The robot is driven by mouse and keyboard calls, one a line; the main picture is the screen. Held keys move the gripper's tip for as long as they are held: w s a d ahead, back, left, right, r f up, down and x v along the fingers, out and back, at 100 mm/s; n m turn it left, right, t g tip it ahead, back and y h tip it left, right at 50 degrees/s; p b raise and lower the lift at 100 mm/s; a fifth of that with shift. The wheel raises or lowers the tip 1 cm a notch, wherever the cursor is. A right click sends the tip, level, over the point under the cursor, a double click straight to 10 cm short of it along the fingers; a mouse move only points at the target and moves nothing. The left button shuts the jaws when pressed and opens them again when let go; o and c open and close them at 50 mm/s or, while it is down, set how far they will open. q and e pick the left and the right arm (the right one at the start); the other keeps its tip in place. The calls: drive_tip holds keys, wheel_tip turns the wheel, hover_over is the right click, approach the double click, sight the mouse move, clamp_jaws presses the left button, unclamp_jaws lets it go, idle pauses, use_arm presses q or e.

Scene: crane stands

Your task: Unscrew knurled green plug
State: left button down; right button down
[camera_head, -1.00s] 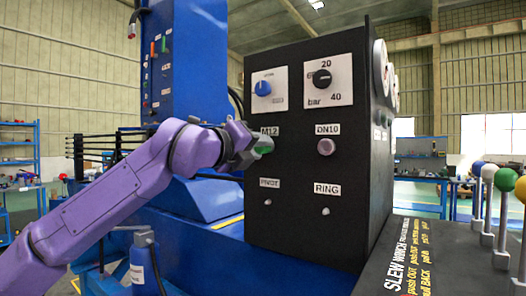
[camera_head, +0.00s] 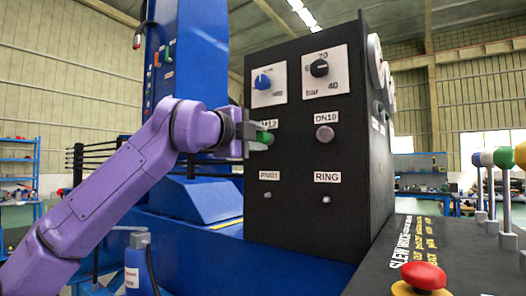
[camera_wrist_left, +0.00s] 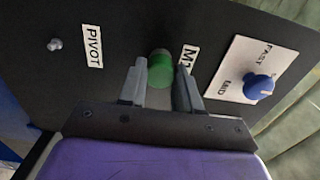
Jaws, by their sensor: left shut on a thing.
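The green plug (camera_head: 264,137) sits on the front of the black panel box (camera_head: 285,215), under the M12 label (camera_head: 268,124). My left gripper (camera_head: 256,138) reaches it from the left and is shut on it. In the left wrist view the green plug (camera_wrist_left: 160,70) shows between the two grey fingers (camera_wrist_left: 160,84), at their tips. The knurling is too small to make out. My right gripper is not in view.
Right of the plug is a grey DN10 plug (camera_head: 325,133). Above are a blue knob (camera_head: 262,81) and a black knob (camera_head: 319,68). Below are the PIVOT and RING fittings (camera_head: 326,199). A red mushroom button (camera_head: 424,276) and ball-topped levers (camera_head: 503,157) stand at right.

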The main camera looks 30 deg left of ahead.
use_arm(q)
drive_tip(key=shift+d+f+n, duration=0.1)
drive_tip(key=shift+f+n, duration=0.15)
drive_tip(key=shift+n, duration=0.15)
drive_tip(key=shift+r, duration=0.15)
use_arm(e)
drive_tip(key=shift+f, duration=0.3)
use_arm(q)
drive_tip(key=c, duration=0.7)
unclamp_jaws()
drive_tip(key=shift+s+r, duration=0.1)
drive_tip(key=shift+c, duration=0.8)
